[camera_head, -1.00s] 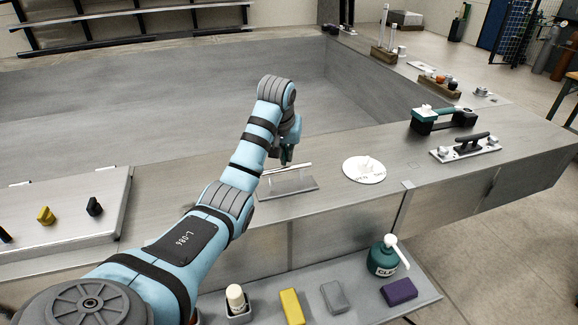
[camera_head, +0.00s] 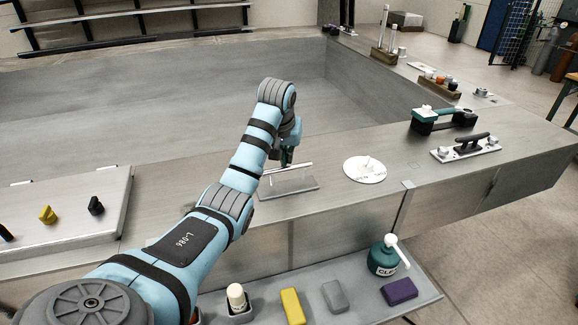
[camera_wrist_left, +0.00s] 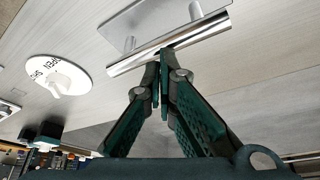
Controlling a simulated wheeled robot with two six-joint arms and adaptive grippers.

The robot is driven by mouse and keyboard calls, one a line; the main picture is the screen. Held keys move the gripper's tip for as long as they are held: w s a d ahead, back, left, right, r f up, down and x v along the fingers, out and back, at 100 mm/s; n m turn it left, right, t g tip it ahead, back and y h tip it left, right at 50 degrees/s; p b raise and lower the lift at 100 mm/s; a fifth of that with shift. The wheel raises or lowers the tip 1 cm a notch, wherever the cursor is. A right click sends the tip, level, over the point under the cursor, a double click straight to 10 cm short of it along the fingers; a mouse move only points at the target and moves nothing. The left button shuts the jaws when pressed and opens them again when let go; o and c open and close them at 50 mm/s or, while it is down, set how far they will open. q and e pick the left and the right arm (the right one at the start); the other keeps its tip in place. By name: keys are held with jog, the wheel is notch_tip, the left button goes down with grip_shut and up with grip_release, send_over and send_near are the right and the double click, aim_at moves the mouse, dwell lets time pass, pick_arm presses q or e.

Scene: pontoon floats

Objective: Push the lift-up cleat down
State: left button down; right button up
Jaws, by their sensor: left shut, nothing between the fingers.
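The lift-up cleat has a shiny round bar (camera_head: 292,167) raised on two posts above a flat metal base plate (camera_head: 288,187), on the tank's front ledge. In the left wrist view the bar (camera_wrist_left: 205,30) crosses above the fingertips, with the posts and plate (camera_wrist_left: 150,22) beyond it. My left gripper (camera_head: 286,160) points down at the bar from its far side. In the wrist view its green fingers (camera_wrist_left: 162,60) are shut and empty, with the tips at the bar's edge. I cannot tell whether they touch it. My right gripper is not in view.
A white dial disc (camera_head: 365,169) lies right of the cleat. A black fixed cleat (camera_head: 466,146) and a green-and-black handled device (camera_head: 444,119) stand farther right. A shelf with sponges and a green spray bottle (camera_head: 384,257) is below the ledge. The basin behind is empty.

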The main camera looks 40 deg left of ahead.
aim_at(287, 168)
pick_arm(q)
jog(key=shift+f, duration=2.05)
jog(key=shift+r, duration=0.35)
notch_tip(287, 168, up, 2)
jog(key=shift+p, duration=0.7)
jog(key=shift+r, duration=3.2)
